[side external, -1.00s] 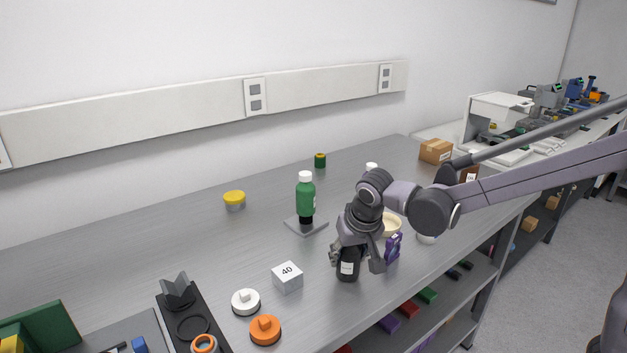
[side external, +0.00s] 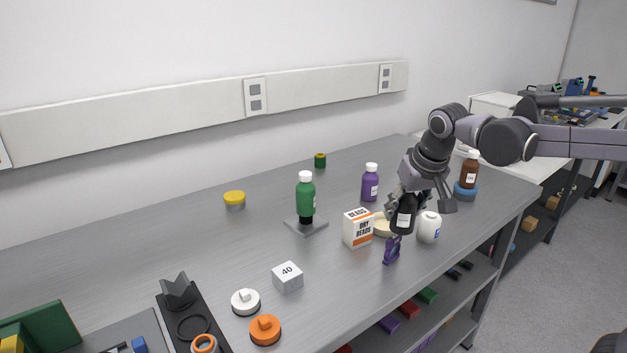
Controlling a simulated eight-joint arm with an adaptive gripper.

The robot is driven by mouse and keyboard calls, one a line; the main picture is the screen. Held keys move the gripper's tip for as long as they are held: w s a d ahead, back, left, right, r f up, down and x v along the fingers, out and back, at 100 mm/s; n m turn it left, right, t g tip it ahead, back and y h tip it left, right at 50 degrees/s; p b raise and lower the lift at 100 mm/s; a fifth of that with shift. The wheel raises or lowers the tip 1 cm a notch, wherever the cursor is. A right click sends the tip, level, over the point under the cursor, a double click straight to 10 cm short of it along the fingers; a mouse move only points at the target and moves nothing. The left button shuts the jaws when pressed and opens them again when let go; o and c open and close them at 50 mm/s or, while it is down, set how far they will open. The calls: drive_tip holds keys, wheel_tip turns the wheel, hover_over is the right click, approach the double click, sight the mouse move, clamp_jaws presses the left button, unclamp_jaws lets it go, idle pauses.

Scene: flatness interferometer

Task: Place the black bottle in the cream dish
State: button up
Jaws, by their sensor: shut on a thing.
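The black bottle (side external: 403,220) with a pale label is held by my gripper (side external: 413,200), which is shut on it. The bottle looks upright. The cream dish (side external: 381,229) shows only in part, behind and left of the bottle; the bottle and the dry beads box hide some of it. The bottle overlaps the dish's right side in the picture; I cannot tell its exact height above the bench or whether it is over the dish.
The dry beads box (side external: 357,228) stands left of the dish. A purple clip-like thing (side external: 391,250) is in front, a white bottle (side external: 429,227) to the right, a purple bottle (side external: 370,183) behind. A brown bottle (side external: 470,170) stands farther right.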

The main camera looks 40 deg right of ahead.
drive_tip(key=w+d+m+h, duration=0.1)
drive_tip(key=w+d+m, duration=0.1)
drive_tip(key=d, duration=0.6)
drive_tip(key=w+d+m, duration=0.2)
drive_tip(key=d, duration=0.7)
hover_over(384, 227)
wheel_tip(384, 227, down, 6)
drive_tip(key=shift+f, duration=2.1)
drive_tip(key=o, duration=1.3)
drive_tip(key=shift+f, duration=0.1)
drive_tip(key=shift+c, duration=0.2)
